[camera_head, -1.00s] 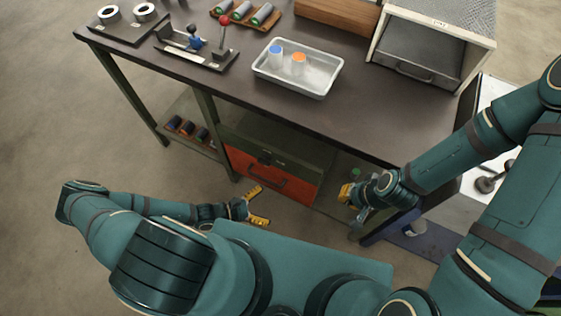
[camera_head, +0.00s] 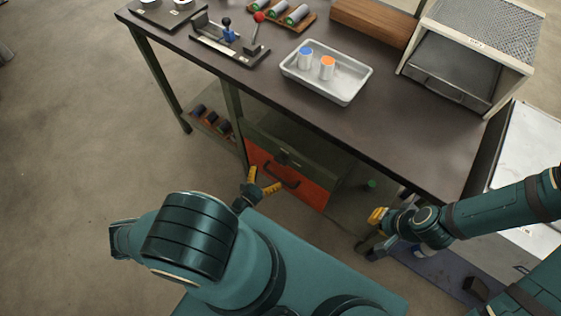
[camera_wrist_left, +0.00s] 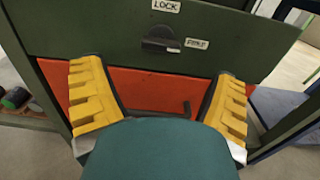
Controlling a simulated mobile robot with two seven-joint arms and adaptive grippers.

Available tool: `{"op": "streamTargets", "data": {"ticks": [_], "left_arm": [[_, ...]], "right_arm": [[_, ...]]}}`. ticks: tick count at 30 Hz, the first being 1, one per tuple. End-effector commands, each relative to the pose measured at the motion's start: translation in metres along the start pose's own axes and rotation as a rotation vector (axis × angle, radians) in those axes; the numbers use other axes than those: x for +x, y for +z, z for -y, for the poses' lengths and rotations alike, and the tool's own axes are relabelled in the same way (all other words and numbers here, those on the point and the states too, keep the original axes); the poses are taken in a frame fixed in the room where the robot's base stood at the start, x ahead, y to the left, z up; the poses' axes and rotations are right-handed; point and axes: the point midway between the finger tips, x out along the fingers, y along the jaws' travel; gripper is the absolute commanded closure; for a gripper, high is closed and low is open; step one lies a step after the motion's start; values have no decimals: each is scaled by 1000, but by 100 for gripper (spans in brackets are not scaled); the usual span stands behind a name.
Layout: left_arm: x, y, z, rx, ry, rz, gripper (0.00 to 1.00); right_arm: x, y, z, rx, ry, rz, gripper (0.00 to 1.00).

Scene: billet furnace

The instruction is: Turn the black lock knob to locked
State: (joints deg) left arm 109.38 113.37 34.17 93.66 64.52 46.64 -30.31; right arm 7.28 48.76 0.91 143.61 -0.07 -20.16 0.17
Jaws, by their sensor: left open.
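The black lock knob (camera_wrist_left: 160,45) sits on the green panel (camera_wrist_left: 90,32) of the bench cabinet, above the red drawer. Its bar lies roughly level, its right end near a small white label (camera_wrist_left: 196,43). A "LOCK" label (camera_wrist_left: 166,6) is above it. The knob is small and dark in the head view (camera_head: 283,157). My left gripper (camera_head: 264,182) is open and empty in front of the red drawer (camera_head: 312,193). In the left wrist view its yellow fingers (camera_wrist_left: 160,102) are spread below the knob, apart from it. My right gripper (camera_head: 376,232) is at the right, its jaws unclear.
The bench top (camera_head: 400,125) overhangs the cabinet. It carries a metal tray (camera_head: 345,92) with two capped containers and a lever fixture (camera_head: 240,50). A lower shelf (camera_head: 205,125) holds dark cylinders at the left. The red drawer has a black handle (camera_head: 268,173). Floor at the left is clear.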

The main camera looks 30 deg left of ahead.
Motion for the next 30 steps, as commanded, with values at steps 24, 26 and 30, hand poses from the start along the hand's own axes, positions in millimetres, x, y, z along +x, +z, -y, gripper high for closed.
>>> {"op": "streamTargets", "data": {"ticks": [24,26,30], "left_arm": [[76,0,0,1,-2,0,13],[76,0,0,1,-2,0,17],[76,0,0,1,-2,0,66]], "right_arm": [[13,-2,-5,-1,1,-7,100],[13,-2,-5,-1,1,-7,100],[13,-2,-5,-1,1,-7,100]]}}
